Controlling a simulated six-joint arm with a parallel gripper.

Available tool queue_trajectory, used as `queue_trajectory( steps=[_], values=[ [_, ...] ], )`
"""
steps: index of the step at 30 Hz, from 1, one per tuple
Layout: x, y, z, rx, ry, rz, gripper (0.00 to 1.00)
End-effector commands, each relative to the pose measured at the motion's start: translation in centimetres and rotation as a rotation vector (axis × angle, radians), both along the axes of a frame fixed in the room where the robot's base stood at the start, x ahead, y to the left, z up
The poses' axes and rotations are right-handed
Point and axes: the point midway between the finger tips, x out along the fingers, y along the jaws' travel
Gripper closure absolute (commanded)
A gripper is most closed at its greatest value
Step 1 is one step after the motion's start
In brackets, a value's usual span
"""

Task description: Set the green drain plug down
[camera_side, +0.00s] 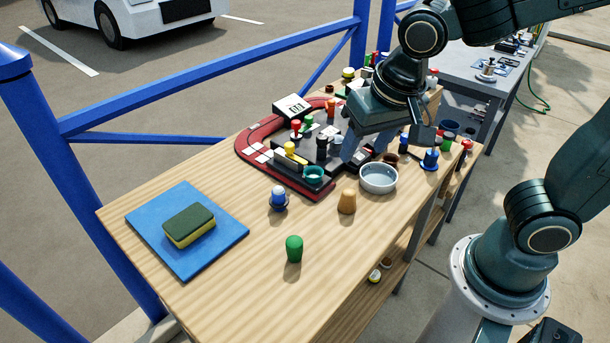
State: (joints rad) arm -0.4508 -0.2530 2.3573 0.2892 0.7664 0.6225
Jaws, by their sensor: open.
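A green plug-shaped piece (293,249) stands upright on the bare wood near the front of the table. It looks like the green drain plug, though other small green pieces are in view. Nothing touches it. My gripper (367,145) is open, well behind and to the right of it, low over the dark block with the red rim. The fingers partly hide the items there, and I see nothing held between them.
A tan peg (346,202), a blue-and-white piece (279,199) and a grey bowl (378,178) stand nearby. A sponge (189,226) lies on a blue mat (142,221) at left. The red-rimmed tray (247,139) is crowded. Bare wood surrounds the green piece.

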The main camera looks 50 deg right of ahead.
Motion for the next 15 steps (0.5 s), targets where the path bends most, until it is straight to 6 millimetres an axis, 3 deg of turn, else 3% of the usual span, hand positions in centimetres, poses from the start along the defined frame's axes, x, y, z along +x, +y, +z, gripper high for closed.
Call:
queue_trajectory(
  steps=[6, 15],
  values=[
    [-2.9, -3.4, 2.4, 0.01, -0.052, 0.131, 0.49],
    [-7.2, -5.9, 4.1, -0.042, -0.133, 0.314, 0.49]
  ],
)
